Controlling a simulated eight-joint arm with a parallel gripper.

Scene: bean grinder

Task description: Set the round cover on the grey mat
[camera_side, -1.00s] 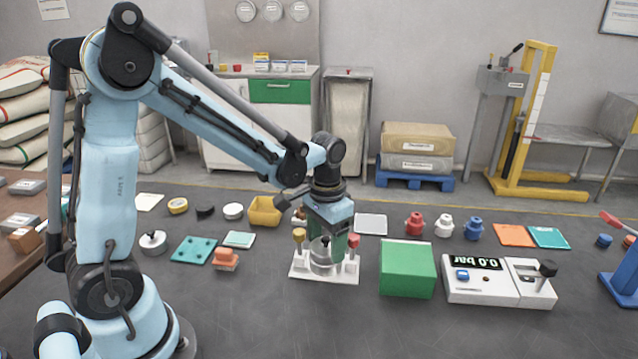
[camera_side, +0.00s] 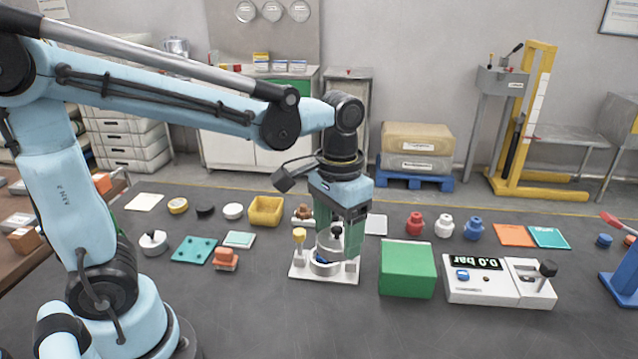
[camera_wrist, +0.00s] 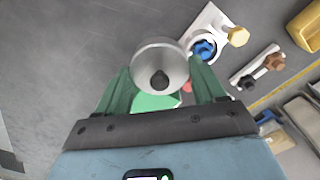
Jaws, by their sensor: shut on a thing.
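The round cover (camera_side: 329,244) is a silver disc with a black knob. It is held between the green fingers of my gripper (camera_side: 338,222), and in the wrist view the cover (camera_wrist: 160,60) sits between the fingertips. It is raised above the white grinder base (camera_side: 298,273), whose open ring shows something blue (camera_side: 325,258) inside. The base also shows in the wrist view (camera_wrist: 210,22), to the right of the cover. The light grey mat (camera_side: 377,224) lies behind and right of my gripper, which partly hides it.
A yellow knob (camera_side: 299,235) stands on the base's left side. A green block (camera_side: 407,268) and a white gauge unit (camera_side: 500,284) stand to the right. Red, white and blue small fittings (camera_side: 444,226) stand beyond the grey mat. A yellow bin (camera_side: 265,211) is at the back left.

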